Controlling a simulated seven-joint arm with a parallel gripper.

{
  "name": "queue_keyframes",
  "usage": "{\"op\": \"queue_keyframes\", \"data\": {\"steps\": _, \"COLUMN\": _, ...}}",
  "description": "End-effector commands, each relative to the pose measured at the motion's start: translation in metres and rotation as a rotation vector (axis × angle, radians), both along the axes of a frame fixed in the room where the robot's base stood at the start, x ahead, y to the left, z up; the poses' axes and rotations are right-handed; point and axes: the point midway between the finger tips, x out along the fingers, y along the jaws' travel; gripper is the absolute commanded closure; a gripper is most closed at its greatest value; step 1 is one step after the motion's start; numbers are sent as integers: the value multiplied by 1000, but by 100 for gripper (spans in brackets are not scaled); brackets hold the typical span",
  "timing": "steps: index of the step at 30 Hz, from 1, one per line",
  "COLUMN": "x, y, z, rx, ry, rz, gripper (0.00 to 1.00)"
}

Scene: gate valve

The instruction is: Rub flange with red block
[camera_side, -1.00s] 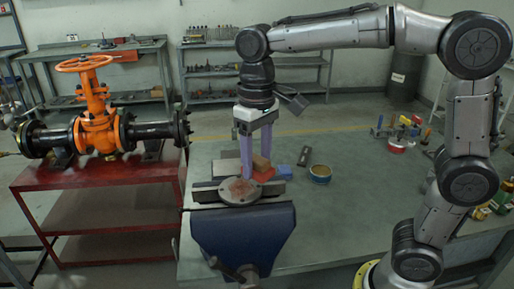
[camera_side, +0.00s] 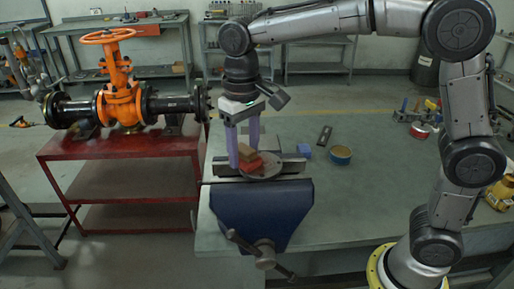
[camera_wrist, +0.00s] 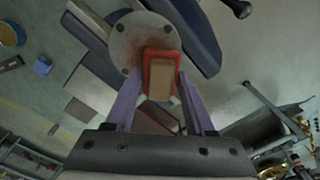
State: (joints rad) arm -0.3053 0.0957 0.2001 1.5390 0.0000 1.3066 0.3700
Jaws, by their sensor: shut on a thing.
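The red block (camera_side: 249,166) has a tan-brown top and is held between the purple fingers of my gripper (camera_side: 244,155). The round grey flange (camera_side: 270,171) lies flat on the vise, and the block covers its left part in the side view. In the wrist view the red block (camera_wrist: 158,54) sits between the fingers (camera_wrist: 158,90) and overlaps the lower edge of the flange (camera_wrist: 132,37). Reddish-brown staining shows on the flange beside the block. Contact between block and flange looks likely, but the underside is hidden.
The blue vise (camera_side: 262,212) stands at the bench's front edge, its handle (camera_side: 262,250) sticking out. A small blue block (camera_side: 306,152), a dark flat piece (camera_side: 325,134) and a round tin (camera_side: 341,154) lie right of it. An orange valve (camera_side: 122,100) stands on a red table at left.

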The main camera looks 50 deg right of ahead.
Motion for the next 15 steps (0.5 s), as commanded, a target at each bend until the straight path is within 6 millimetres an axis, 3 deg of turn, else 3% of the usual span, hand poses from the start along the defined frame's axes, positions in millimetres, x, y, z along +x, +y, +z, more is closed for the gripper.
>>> {"op": "queue_keyframes", "data": {"steps": 15, "x": -30, "y": -30, "z": -1, "rx": -1, "ry": 3, "rz": -3, "gripper": 98}}
